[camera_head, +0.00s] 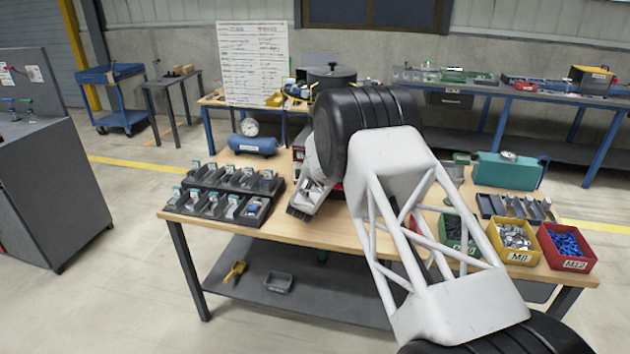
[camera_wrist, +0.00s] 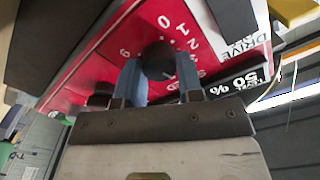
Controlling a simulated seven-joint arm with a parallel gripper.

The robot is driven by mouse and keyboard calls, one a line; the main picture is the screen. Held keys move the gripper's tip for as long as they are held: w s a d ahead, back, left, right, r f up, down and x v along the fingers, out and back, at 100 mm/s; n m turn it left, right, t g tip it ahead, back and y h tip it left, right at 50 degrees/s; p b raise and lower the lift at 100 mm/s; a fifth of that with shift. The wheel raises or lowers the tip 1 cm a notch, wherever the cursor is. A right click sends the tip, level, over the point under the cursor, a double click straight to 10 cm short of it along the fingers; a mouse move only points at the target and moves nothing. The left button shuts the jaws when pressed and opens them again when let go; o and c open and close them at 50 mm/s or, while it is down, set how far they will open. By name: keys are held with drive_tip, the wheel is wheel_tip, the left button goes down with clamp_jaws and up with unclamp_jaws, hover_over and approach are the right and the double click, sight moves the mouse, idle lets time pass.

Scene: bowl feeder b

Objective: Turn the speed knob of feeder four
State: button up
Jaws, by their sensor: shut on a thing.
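In the wrist view a round black knob (camera_wrist: 158,58) stands out from a red panel (camera_wrist: 118,48) with white numbers around the knob. My gripper (camera_wrist: 159,70) has its two blue fingers on either side of this knob and is shut on it. Which way the knob points is too dark to tell. A second dark knob (camera_wrist: 99,96) shows lower left on the same panel. No feeder number is readable.
A white label reading DRIVE (camera_wrist: 238,28) and a black label reading 50 % (camera_wrist: 240,82) sit beside the panel. On the table (camera_head: 300,232) are a black tray of small parts (camera_head: 222,192), a blue tank (camera_head: 252,144), and red (camera_head: 566,247) and yellow (camera_head: 513,242) bins.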

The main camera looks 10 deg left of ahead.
idle(0.4)
drive_tip(key=o, duration=0.9)
drive_tip(key=shift+s, duration=0.2)
drive_tip(key=shift+s, duration=3.75)
